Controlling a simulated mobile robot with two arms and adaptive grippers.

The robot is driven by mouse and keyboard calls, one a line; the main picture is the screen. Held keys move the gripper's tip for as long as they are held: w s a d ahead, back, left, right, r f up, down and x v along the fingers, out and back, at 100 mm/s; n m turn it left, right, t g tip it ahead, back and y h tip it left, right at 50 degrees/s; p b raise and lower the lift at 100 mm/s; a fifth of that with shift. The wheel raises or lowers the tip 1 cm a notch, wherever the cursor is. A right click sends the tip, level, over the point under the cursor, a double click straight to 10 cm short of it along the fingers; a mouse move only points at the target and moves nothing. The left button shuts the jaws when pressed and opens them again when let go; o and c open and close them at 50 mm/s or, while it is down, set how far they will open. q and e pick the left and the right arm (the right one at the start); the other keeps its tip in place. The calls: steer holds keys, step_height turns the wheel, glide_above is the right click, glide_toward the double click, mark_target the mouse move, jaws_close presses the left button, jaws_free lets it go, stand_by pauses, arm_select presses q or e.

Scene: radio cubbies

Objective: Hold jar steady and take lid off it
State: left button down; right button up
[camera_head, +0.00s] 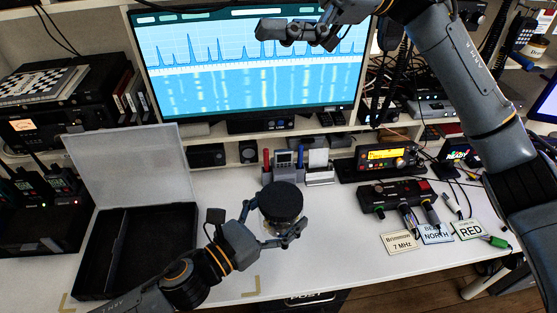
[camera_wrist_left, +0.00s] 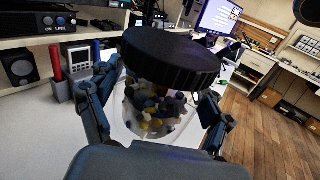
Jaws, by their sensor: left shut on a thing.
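The jar (camera_wrist_left: 152,115) is clear, with small mixed-colour pieces inside. Its wide black lid (camera_head: 281,202) sits on top, and the lid also fills the upper middle of the left wrist view (camera_wrist_left: 170,58). My left gripper (camera_head: 274,228) is shut on the jar, with one finger on each side below the lid. In the head view the lid and fingers hide most of the jar. My right gripper (camera_head: 298,33) is at the top, in front of the monitor and away from the jar. I cannot tell how far its fingers are apart.
An open black case (camera_head: 92,252) with a raised clear cover stands left of the jar. A pen and card holder (camera_head: 318,175) is behind it. A black control box (camera_head: 398,196) and several labelled cards (camera_head: 401,241) lie to the right. The monitor (camera_head: 250,90) is at the back.

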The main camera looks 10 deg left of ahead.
steer(key=s+a+f+t+h, duration=0.1)
steer(key=s+a+f+h, duration=0.25)
steer(key=f, duration=0.35)
steer(key=m+t+h, duration=0.2)
steer(key=t+h, duration=0.7)
steer(key=h, duration=0.4)
glide_above(279, 198)
step_height(279, 198, down, 19)
steer(key=shift+s+f, duration=0.1)
steer(key=shift+f, duration=4)
